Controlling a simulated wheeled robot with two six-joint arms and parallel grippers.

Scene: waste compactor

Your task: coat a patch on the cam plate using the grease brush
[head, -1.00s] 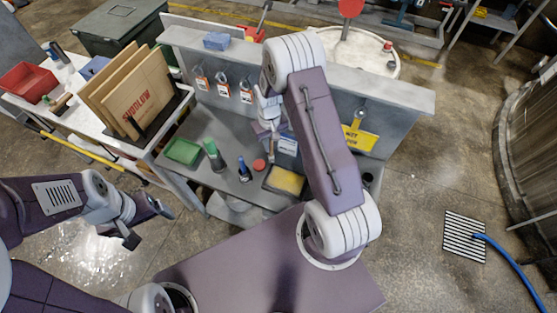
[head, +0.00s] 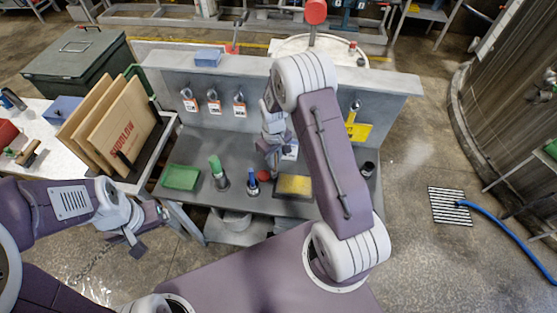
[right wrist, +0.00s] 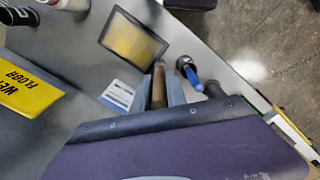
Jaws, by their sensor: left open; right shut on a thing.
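A dark-rimmed tray or plate with a yellow face (head: 294,186) lies beside the gripper and also shows in the right wrist view (right wrist: 134,38). I cannot tell whether it is the cam plate. My left gripper (head: 135,238) is open and empty, left of the bench.
A blue-handled tool (head: 252,180) and a green-handled one (head: 217,172) stand upright in holders on the bench, by a green tray (head: 180,178). Tags hang on the back panel (head: 150,72). A yellow sign (head: 358,131) hangs at right. A dark cup (head: 368,169) stands near the right edge.

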